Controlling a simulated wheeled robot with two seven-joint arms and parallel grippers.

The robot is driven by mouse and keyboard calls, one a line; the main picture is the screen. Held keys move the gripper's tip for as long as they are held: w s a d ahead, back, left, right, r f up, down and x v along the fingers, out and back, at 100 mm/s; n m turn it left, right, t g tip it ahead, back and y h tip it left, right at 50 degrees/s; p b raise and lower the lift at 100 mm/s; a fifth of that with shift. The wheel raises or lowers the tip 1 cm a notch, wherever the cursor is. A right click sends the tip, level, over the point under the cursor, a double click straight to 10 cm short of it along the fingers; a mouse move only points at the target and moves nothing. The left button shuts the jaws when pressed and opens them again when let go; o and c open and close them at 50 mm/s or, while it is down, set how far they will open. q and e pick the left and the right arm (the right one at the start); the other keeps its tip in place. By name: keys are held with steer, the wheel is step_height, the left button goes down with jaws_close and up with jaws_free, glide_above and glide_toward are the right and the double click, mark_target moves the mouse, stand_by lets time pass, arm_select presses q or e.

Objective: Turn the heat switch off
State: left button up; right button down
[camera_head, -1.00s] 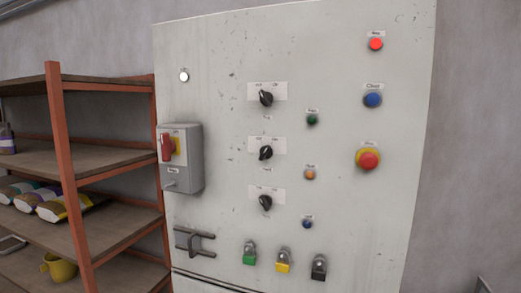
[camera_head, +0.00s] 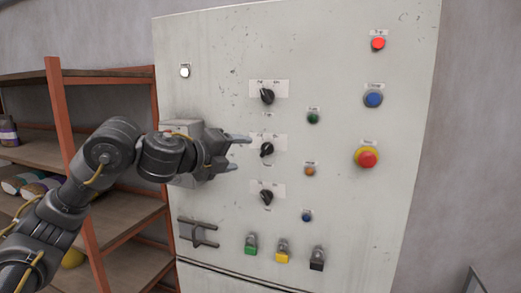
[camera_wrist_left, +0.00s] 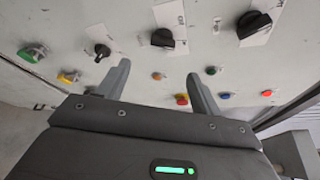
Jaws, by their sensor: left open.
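Three black rotary switches sit in a column on the pale grey cabinet: a top one (camera_head: 267,96), a middle one (camera_head: 266,149) and a bottom one (camera_head: 266,196). Their labels are too small to read, so I cannot tell which is the heat switch. My left gripper (camera_head: 240,153) is open and empty, just left of the middle switch, apparently short of the panel. In the left wrist view the open fingers (camera_wrist_left: 158,68) point at the panel, with the bottom (camera_wrist_left: 103,50), middle (camera_wrist_left: 162,37) and top (camera_wrist_left: 253,22) switches beyond them. My right gripper is not in view.
The cabinet (camera_head: 215,60) also carries a red lamp (camera_head: 378,44), a blue button (camera_head: 373,98), a red emergency-stop button (camera_head: 367,159), small buttons and padlocks below. My left arm largely covers a grey switch box. A shelf rack (camera_head: 60,100) stands left.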

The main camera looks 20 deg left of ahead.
mark_target(264, 151)
arm_select(q)
steer(key=p+x, duration=0.1)
steer(key=x, duration=0.2)
steer(key=p+x, duration=0.1)
steer(key=x, duration=0.2)
steer(key=p+x, duration=0.1)
steer(key=x, duration=0.2)
steer(key=shift+w+r, duration=0.2)
steer(key=shift+r, duration=0.05)
steer(key=shift+w+d+f, duration=0.2)
steer(key=shift+w, duration=0.35)
steer(key=shift+c, duration=0.4)
